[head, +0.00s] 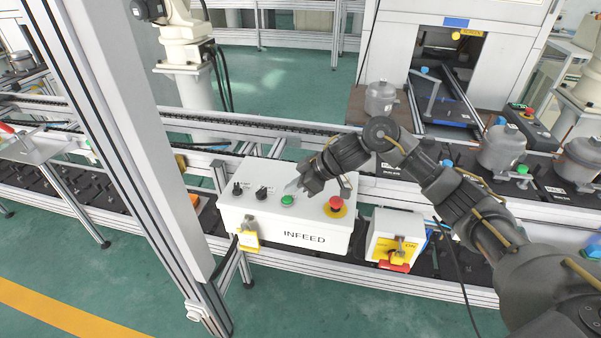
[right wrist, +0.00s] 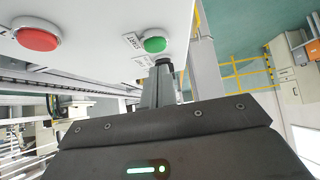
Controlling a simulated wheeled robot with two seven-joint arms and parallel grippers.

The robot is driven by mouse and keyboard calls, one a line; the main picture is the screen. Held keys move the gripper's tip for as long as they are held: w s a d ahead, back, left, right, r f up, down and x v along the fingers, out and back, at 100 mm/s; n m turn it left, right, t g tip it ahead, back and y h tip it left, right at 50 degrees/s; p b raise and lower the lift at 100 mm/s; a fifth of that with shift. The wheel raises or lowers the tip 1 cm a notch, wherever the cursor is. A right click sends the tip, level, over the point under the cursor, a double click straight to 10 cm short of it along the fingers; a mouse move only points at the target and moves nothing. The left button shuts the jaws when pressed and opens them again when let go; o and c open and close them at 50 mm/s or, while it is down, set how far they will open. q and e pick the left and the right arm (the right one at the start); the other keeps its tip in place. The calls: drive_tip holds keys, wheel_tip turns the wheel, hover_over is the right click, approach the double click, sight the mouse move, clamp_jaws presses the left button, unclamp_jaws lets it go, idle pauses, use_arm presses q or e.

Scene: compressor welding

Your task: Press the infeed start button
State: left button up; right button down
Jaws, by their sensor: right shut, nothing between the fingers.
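The white INFEED box (head: 255,222) stands in the middle of the head view. Its green start button (head: 288,200) sits on the sloped top, between black knobs on the left and a red emergency stop (head: 336,204) on a yellow ring. My right gripper (head: 291,189) is shut and empty, its tips just above and beside the green button. In the right wrist view the green button (right wrist: 155,44), beside a START label, is just beyond the fingertips (right wrist: 163,64). I cannot tell whether they touch. My left gripper is not in view.
Two black knobs (head: 261,193) are left of the button. A yellow-and-white switch box (head: 395,236) stands right of the INFEED box. A metal post (head: 130,140) rises at the left. Conveyor rails (head: 240,128) run behind, and grey compressors (head: 501,148) stand at the right.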

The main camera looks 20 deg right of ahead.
drive_tip(key=shift+s+d+f, duration=0.1)
drive_tip(key=shift+d+f, duration=0.05)
drive_tip(key=shift+f, duration=0.85)
